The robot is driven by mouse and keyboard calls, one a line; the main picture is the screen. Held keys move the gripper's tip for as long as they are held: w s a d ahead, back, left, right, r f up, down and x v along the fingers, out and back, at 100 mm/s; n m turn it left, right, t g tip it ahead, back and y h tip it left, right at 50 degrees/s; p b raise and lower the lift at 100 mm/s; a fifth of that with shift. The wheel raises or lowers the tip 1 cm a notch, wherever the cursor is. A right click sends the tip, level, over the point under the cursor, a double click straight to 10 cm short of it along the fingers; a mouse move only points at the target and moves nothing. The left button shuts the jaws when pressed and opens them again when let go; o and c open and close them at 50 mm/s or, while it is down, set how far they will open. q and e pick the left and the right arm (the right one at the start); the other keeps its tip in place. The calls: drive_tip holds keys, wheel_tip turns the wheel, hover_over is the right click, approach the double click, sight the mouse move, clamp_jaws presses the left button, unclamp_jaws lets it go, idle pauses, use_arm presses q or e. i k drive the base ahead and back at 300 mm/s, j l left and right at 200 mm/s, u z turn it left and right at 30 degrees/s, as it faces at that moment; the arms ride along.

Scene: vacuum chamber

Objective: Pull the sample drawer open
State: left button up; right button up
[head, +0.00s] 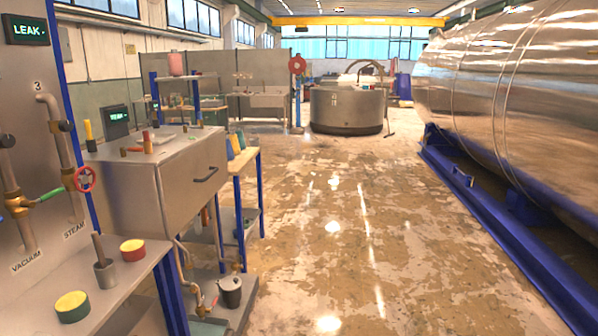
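A grey metal cabinet box with a dark bar handle (206,175) on its front stands on the left side in the head view. This front (190,190) looks like the sample drawer and appears shut, flush with the box. No label on it can be read. Neither of my grippers is in view, and nothing touches the handle.
A bench (120,285) with a mortar (105,271) and red and green round pads is at the near left. A red valve wheel (84,179) is on the panel. A blue-framed shelf (240,205) stands beside the box. The floor (340,240) in the middle is clear. A large steel tank (520,90) is right.

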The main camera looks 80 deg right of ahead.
sight(187, 181)
drive_tip(key=z, duration=1.95)
drive_tip(key=i+u, duration=0.1)
drive_tip(key=i, duration=0.2)
